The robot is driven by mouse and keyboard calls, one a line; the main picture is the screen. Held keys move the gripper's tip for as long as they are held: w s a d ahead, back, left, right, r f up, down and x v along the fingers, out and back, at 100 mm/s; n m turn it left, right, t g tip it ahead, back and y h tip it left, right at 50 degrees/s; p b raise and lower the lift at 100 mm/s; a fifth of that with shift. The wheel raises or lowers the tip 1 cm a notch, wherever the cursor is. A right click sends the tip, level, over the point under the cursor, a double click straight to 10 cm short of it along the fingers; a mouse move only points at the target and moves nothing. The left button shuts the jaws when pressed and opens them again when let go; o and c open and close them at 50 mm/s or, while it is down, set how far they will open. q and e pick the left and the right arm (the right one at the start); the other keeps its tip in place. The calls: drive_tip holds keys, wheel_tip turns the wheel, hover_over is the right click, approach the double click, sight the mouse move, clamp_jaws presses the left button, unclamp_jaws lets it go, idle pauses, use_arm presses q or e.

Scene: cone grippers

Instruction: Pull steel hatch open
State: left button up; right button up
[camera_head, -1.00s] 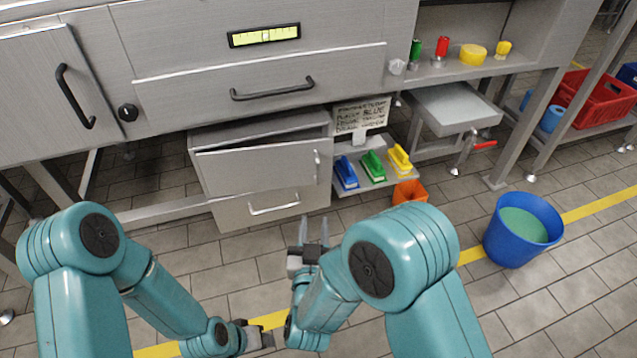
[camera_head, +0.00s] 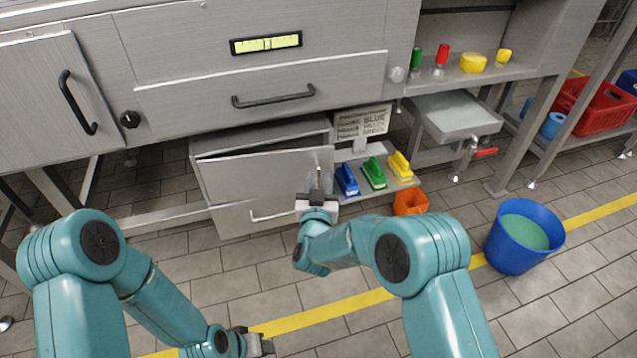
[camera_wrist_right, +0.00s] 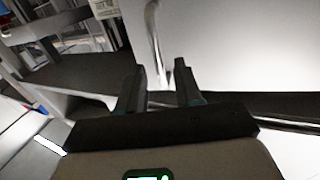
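The steel hatch (camera_head: 250,177) is the grey front panel of the low cabinet, with a dark gap along its top edge. In the right wrist view it is the pale panel (camera_wrist_right: 225,45). Its upright bar handle (camera_wrist_right: 153,35) is near its right edge in the head view, partly hidden by my gripper. My right gripper (camera_head: 318,184) is in front of that handle. In the wrist view its two fingers (camera_wrist_right: 158,88) are apart, and the handle's end shows between them. My left gripper (camera_head: 266,344) is low over the floor, away from the hatch; its fingers are unclear.
A drawer with a pale handle (camera_head: 272,216) is below the hatch. To the right are a shelf of coloured brushes (camera_head: 374,174), an orange bin (camera_head: 410,202) and a blue bucket (camera_head: 514,258). Open tiled floor lies in front.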

clamp_jaws()
idle(1.4)
